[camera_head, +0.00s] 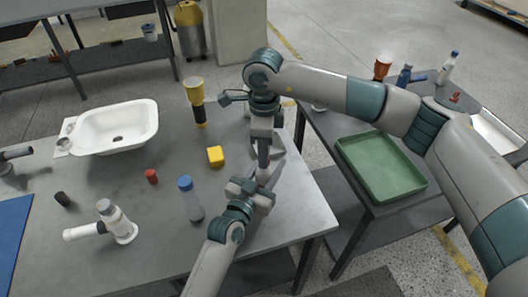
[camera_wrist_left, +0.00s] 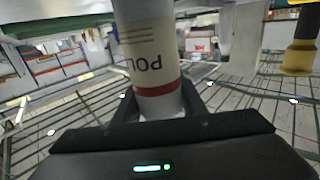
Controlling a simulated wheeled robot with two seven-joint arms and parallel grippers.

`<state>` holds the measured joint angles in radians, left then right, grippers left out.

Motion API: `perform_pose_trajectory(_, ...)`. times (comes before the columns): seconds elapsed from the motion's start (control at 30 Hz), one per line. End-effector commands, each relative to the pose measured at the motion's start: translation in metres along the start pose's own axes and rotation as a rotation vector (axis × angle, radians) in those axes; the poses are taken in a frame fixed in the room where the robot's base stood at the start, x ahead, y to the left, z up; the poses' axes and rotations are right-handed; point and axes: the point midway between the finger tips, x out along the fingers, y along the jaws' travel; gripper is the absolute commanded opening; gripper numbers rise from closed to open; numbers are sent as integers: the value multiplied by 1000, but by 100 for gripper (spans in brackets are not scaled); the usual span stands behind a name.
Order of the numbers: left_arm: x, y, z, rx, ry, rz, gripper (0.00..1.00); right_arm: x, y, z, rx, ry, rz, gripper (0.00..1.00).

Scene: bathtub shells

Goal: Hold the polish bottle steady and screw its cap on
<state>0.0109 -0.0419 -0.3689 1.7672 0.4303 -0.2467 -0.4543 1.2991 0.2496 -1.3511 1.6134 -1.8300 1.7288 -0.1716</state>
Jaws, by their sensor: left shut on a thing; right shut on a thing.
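The polish bottle (camera_wrist_left: 150,60) is a pale cylinder with a red band and lettering starting "POL". In the left wrist view it stands between the fingers of my left gripper (camera_wrist_left: 158,108), which is shut on it. In the head view my left gripper (camera_head: 270,176) reaches up from the bottom over the table's right part, and the bottle is mostly hidden there. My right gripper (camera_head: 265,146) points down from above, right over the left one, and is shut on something. The cap is hidden, so I cannot tell how it sits on the bottle.
The grey table (camera_head: 285,222) holds a blue-capped bottle (camera_head: 190,198), yellow block (camera_head: 215,156), red cylinder (camera_head: 151,176), dark cylinder (camera_head: 62,199), white pipe fitting (camera_head: 120,226), yellow-and-black tool (camera_head: 196,98) and white basin (camera_head: 95,140). A green tray (camera_head: 382,168) lies on the right table.

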Motion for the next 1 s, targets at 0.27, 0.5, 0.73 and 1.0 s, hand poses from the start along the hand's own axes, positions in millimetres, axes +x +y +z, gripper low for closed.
perform_pose_trajectory(0.27,0,0,1,0,-1,-1,0,1,0,0,432,1,2,0)
perform_pose_trajectory(0.5,0,-1,1,0,-1,-1,0,1,0,0,665,0,1,0)
perform_pose_trajectory(0.73,0,0,1,1,-1,-1,0,1,0,0,662,0,1,45)
perform_pose_trajectory(1.0,0,0,1,1,-1,0,0,0,0,0,661,-1,0,45)
